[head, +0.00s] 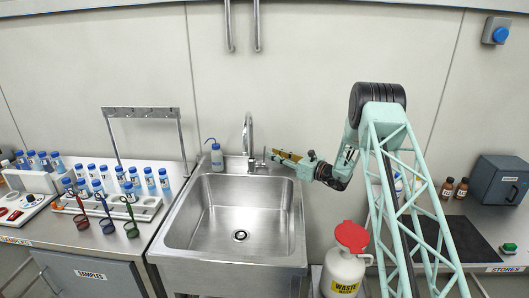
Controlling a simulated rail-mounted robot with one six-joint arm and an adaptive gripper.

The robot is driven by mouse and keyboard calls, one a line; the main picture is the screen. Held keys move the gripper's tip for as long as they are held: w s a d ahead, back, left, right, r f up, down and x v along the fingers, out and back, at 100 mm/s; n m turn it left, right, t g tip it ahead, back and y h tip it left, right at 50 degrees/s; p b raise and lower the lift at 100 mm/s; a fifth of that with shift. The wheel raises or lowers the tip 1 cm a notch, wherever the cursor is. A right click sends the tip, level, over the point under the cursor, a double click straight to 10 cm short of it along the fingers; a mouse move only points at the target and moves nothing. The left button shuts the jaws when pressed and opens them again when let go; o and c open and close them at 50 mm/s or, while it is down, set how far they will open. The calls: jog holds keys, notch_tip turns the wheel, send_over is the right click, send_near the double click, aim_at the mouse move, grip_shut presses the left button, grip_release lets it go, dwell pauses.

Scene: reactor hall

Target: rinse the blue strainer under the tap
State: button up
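The blue strainer (107,225) is on the left counter, between a red strainer (82,221) and a green strainer (131,229), close to the counter's front edge. The tap (248,135) stands upright behind the steel sink (172,235), with a thin lever (264,157) on its right. No water stream shows. My gripper (276,155) is at the sink's back right corner, pointing left, with its tips close to the lever. I cannot tell whether they touch it. The gripper is seen side-on and small, so its opening is unclear. The strainer is well away to the left.
A rack of blue-capped tubes (150,180) stands behind the strainers, below a hook frame (140,110). A wash bottle (216,157) stands left of the tap. A red-topped waste container (345,270) is right of the sink. The basin is empty.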

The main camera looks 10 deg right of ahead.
jog(key=shift+x, duration=3.15)
jog(key=shift+c, duration=0.3)
grip_shut()
